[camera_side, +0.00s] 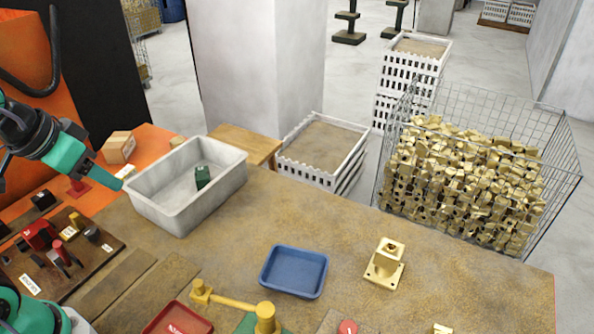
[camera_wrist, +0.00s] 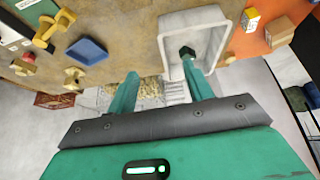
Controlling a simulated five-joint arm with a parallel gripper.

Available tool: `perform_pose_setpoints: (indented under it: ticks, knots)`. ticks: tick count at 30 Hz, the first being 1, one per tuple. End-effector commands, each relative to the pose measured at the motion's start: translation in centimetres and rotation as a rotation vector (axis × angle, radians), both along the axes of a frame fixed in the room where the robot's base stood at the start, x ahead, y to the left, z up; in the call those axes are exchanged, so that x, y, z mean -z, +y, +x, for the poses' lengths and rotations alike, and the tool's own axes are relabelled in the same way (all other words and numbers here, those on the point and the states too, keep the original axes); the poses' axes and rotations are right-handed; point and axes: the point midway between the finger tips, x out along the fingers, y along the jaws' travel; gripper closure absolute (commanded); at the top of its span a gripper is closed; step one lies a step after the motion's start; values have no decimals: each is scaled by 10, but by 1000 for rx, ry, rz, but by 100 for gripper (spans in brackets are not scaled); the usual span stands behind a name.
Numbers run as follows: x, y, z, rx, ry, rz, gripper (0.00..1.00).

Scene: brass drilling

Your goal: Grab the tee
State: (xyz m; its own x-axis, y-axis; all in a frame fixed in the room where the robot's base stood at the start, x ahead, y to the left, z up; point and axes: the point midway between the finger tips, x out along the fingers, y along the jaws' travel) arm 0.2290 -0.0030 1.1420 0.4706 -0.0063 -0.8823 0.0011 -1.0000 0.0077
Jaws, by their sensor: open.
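A brass fitting (camera_side: 385,263) with a flat flanged base and an upright part stands on the worktable, right of the blue tray; I take it for the tee. It also shows in the wrist view (camera_wrist: 74,79), to the left of my fingers. My gripper (camera_side: 118,184) is at the far left in the side view, beside the grey bin and well away from the fitting. In the wrist view my gripper (camera_wrist: 160,66) has its two teal fingers spread wide with nothing between them.
A grey bin (camera_side: 150,203) holds a dark green part (camera_side: 203,176). A blue tray (camera_side: 293,271) lies between the bin and the fitting. A yellow clamp-like bar (camera_side: 235,302) sits at the front. A wire basket of brass parts (camera_side: 465,185) stands behind. Table around the fitting is clear.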

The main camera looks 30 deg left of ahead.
Motion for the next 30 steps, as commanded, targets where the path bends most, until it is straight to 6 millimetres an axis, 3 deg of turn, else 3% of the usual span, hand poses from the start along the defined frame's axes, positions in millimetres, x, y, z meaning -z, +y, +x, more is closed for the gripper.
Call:
perform_pose_setpoints:
  ticks: [8,14,23,30]
  knots:
    - [-16,-24,35,1,22,-45,49]
    - [-28,-58,74,-3,45,-91,49]
    - [-31,-124,128,-14,88,-157,49]
    - [-22,-190,161,-24,127,-199,49]
